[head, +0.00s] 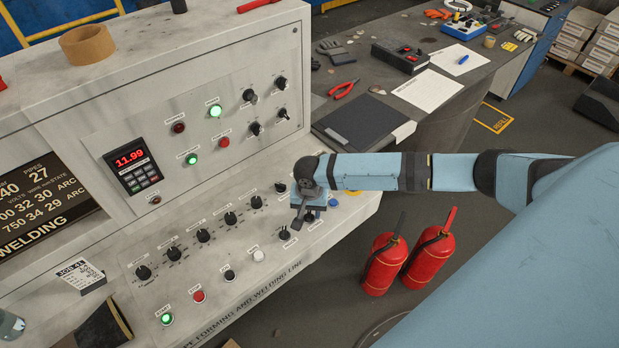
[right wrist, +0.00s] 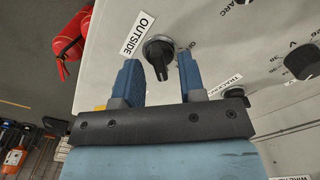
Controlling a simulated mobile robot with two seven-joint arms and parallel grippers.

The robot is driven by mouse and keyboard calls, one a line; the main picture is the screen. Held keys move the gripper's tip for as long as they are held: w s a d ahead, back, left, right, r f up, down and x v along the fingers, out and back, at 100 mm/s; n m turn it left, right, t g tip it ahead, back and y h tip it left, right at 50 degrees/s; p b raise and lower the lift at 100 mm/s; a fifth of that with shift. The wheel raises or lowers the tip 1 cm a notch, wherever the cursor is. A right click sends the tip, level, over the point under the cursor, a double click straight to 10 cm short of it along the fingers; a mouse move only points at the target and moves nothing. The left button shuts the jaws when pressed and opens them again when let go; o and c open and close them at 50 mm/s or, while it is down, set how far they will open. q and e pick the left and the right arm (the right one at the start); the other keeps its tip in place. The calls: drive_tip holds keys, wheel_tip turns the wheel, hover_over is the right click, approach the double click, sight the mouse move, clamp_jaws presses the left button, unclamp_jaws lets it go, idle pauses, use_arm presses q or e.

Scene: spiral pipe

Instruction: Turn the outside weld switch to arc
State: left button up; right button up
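In the right wrist view a black rotary knob (right wrist: 158,54) sits beside the label OUTSIDE (right wrist: 138,34) on the pale panel. My right gripper (right wrist: 160,72) is open, with one blue finger on each side of the knob's near end. I cannot tell whether either finger touches it. In the head view my right gripper (head: 308,214) is over the right end of the sloping control panel (head: 215,255). The arm and gripper hide part of the panel there, and I cannot pick out the outside knob.
Other black knobs (head: 203,236) and coloured buttons (head: 198,296) line the panel. An upright panel with a red display (head: 130,158) stands behind. Red extinguishers (head: 430,255) stand on the floor below my right arm. A tool-covered bench (head: 440,110) is at the back.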

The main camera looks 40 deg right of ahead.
sight(310, 212)
wheel_tip(310, 212, up, 14)
drive_tip(key=b, duration=0.1)
drive_tip(key=shift+f, duration=0.15)
idle(0.5)
drive_tip(key=s+a+f+n+t+y, duration=0.1)
drive_tip(key=s+a+f+n, duration=0.1)
drive_tip(key=a+f, duration=0.1)
drive_tip(key=s+a+f+n+t+y, duration=0.2)
drive_tip(key=a+f, duration=0.2)
drive_tip(key=a, duration=0.2)
drive_tip(key=s+a+f+n+t+y, duration=0.2)
drive_tip(key=a+f, duration=0.1)
drive_tip(key=a, duration=0.2)
drive_tip(key=shift+s+a+f+n, duration=0.2)
drive_tip(key=shift+s+a+n, duration=0.05)
drive_tip(key=shift+s+n, duration=0.1)
drive_tip(key=s+d+f+n+t+h, duration=0.1)
drive_tip(key=s+f+n+t, duration=0.1)
drive_tip(key=s, duration=0.4)
drive_tip(key=s+d+f+n+t+h, duration=0.1)
drive_tip(key=s+d+n+t, duration=0.1)
drive_tip(key=s+t, duration=0.2)
drive_tip(key=shift+s+f, duration=0.35)
drive_tip(key=shift+s, duration=0.8)
